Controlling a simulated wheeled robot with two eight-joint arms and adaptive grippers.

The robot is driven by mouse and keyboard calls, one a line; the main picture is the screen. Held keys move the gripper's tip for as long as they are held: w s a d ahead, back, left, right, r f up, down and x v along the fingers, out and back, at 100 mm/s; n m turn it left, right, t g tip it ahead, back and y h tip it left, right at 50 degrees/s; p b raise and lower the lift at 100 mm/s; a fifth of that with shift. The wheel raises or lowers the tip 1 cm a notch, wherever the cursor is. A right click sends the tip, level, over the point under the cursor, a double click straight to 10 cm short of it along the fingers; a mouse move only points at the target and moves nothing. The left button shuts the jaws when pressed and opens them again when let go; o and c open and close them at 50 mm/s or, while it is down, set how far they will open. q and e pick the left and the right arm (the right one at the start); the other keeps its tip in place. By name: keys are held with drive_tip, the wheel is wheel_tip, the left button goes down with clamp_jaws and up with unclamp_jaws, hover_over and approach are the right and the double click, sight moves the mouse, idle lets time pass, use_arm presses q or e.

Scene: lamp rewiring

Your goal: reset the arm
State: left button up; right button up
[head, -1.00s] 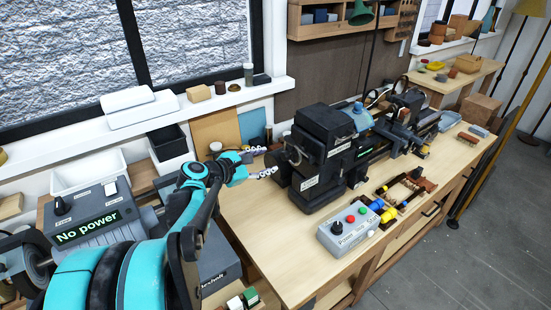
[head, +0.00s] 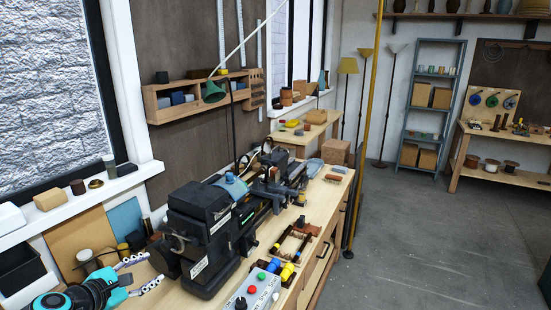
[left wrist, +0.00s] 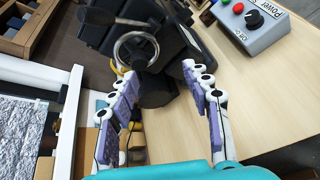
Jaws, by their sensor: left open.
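My left gripper (head: 141,273) is at the lower left of the head view, with its teal wrist below it. Its two white-and-purple fingers are apart and empty. It is near the headstock end of the black lathe (head: 205,232). In the left wrist view the open fingers (left wrist: 165,95) point toward the lathe's dark body (left wrist: 150,35), which has a round metal ring on its end. I cannot tell whether the fingers touch it. My right gripper is in neither view.
A grey control box (head: 253,294) with coloured buttons stands before the lathe. A tool rack (head: 292,243) lies on the bench. A windowsill (head: 95,200) with small objects runs along the left. A yellow pole (head: 366,120) stands right of the bench, with open floor (head: 430,230) beyond.

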use_arm(q)
drive_tip(key=s+d+f+m+g+b, duration=0.1)
drive_tip(key=s+d+f+m, duration=0.15)
drive_tip(key=d+m, duration=0.2)
drive_tip(key=s+d+f+m+g, duration=0.2)
drive_tip(key=d+f+m, duration=0.1)
drive_tip(key=d, duration=0.3)
drive_tip(key=s+d+f+m+g+b, duration=0.1)
drive_tip(key=s+d+f+m, duration=0.1)
drive_tip(key=d+m, duration=0.25)
drive_tip(key=s+d+f+m+g+y+b, duration=0.1)
drive_tip(key=s+d+f+m, duration=0.4)
drive_tip(key=s+m, duration=0.5)
drive_tip(key=shift+f+m+g+y+b, duration=0.3)
drive_tip(key=shift+f+m+y+b, duration=0.25)
drive_tip(key=shift+f+m+y, duration=0.75)
drive_tip(key=shift+r+h, duration=0.1)
drive_tip(key=shift+h, duration=0.2)
